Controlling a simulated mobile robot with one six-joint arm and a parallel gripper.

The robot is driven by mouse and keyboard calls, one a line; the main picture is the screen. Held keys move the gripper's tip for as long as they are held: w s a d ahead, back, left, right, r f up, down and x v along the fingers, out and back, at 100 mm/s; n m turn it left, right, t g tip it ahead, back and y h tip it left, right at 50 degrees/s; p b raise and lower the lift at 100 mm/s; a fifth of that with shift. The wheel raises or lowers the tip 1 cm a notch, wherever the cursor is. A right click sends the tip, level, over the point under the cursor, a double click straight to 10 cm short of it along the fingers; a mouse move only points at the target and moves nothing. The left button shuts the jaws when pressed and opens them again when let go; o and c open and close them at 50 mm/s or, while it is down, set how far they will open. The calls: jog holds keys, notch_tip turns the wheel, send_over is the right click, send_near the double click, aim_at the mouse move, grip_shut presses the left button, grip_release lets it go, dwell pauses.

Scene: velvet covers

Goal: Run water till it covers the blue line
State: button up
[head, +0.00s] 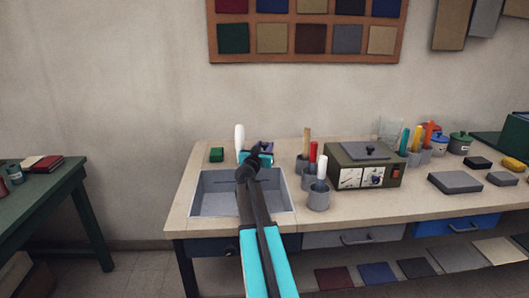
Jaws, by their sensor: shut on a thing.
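The grey sink basin (206,207) is set in the worktop, and my arm crosses over it. A thin dark line (272,181) runs along its inner back wall; I cannot tell its colour. I can make out no water surface. A white upright handle (239,136) rises behind the basin, seemingly part of the tap, whose body is hidden by my arm. My gripper (253,157) is at the basin's back edge, partly hidden by my wrist. It is shut, apparently on the white handle, though the contact is not clearly visible.
A green block (216,154) lies left of the handle. Grey cups (318,200) with coloured-handled tools stand close to the basin's right. A green box with dials (363,167) stands further right. A green side table (45,198) is at the left, with floor between.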

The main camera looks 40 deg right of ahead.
jog(key=shift+w+m+g+h+b, duration=0.2)
jog(key=shift+m+g+h+b, duration=0.55)
jog(key=shift+b, duration=1.7)
jog(key=shift+r+g+b, duration=0.1)
jog(key=shift+g+b, duration=0.25)
jog(key=shift+g, duration=0.2)
jog(key=shift+a, duration=0.1)
jog(key=o, duration=1.1)
jog(key=shift+s+a, duration=0.1)
jog(key=shift+v, duration=0.8)
jog(key=shift+b+v, duration=0.4)
jog(key=shift+v, duration=5.55)
jog(key=shift+r, duration=0.15)
